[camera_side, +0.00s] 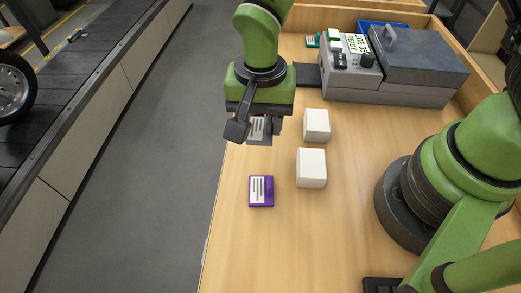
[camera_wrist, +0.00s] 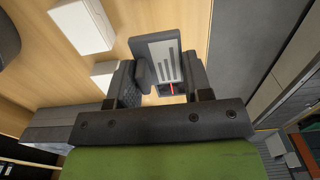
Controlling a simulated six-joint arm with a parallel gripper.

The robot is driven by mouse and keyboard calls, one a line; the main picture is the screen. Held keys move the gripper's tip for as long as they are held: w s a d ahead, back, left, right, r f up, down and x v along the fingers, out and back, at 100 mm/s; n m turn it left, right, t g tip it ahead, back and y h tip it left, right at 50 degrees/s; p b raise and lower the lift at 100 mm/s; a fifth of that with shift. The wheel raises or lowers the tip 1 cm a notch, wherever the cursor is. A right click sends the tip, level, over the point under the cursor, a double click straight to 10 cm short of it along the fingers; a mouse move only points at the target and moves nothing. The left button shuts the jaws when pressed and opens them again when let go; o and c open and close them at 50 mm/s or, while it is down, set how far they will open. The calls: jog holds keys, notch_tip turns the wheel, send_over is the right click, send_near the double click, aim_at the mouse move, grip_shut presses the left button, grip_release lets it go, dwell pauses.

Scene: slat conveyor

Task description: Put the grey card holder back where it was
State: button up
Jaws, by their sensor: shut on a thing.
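The grey card holder (camera_side: 258,130), with a white card bearing dark lines, is between the jaws of my gripper (camera_side: 260,134). In the wrist view the grey card holder (camera_wrist: 164,58) stands out beyond the fingers of my gripper (camera_wrist: 165,82), which are shut on it. A small red mark shows on it near the fingers. It is over the left part of the wooden table, behind the purple card holder (camera_side: 261,191). I cannot tell how far it is above the wood.
Two white boxes (camera_side: 317,125) (camera_side: 311,168) stand close to the right of my gripper. A grey machine with a display (camera_side: 347,68) is at the back, with a green item (camera_side: 312,41) beside it. The table (camera_side: 240,240) is clear at the front; a conveyor (camera_side: 90,75) runs at left.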

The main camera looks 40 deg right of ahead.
notch_tip(320, 180, down, 8)
dwell(0.4)
jog(key=shift+f, duration=0.1)
jog(key=o, duration=0.9)
notch_tip(320, 180, up, 12)
jog(key=shift+r, duration=0.25)
notch_tip(320, 180, up, 6)
jog(key=t, duration=0.1)
send_over(260, 159)
jog(key=d, duration=0.3)
jog(key=s+d+r+n+t+y, duration=0.1)
jog(key=s+d+r+t, duration=0.15)
jog(key=r, duration=0.25)
jog(key=s+d+r+n+t+y, duration=0.1)
jog(key=s+d+r+n, duration=0.1)
jog(key=s+d+r, duration=0.25)
jog(key=s+d+r+n+t, duration=0.2)
jog(key=s+r, duration=0.1)
jog(key=s, duration=0.3)
jog(key=shift+t, duration=0.35)
